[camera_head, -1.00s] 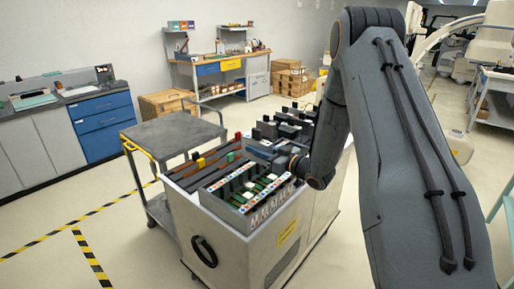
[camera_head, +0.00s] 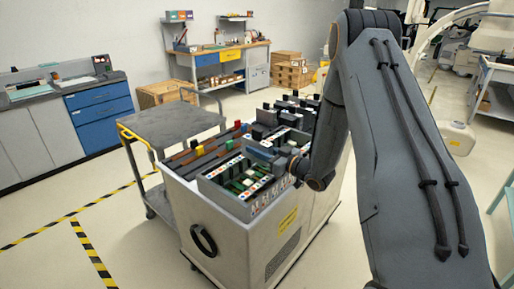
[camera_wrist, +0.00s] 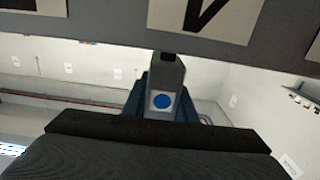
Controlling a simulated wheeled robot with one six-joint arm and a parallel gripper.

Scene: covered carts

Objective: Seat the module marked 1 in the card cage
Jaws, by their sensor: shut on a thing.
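The card cage (camera_head: 245,205) is an open grey box of upright cards at the near end of the cart, with marked labels along its front edge. My gripper (camera_head: 294,164) is at the cage's right side, largely hidden by my arm. It is shut on a module, probably the blue-grey block (camera_head: 262,155) over the cage's back part. In the wrist view, a grey piece with a blue dot (camera_wrist: 162,101) sits in the middle, below a grey panel with pale labels (camera_wrist: 115,22). The mark 1 is not readable, and I cannot tell how deep the module sits.
The cart (camera_head: 230,240) also carries a long bin with red, yellow and green pieces and dark blocks behind. A grey trolley (camera_head: 170,125) stands close at its left. Blue-drawer cabinets (camera_head: 100,115) and a workbench (camera_head: 225,62) line the walls. Floor at front left is clear.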

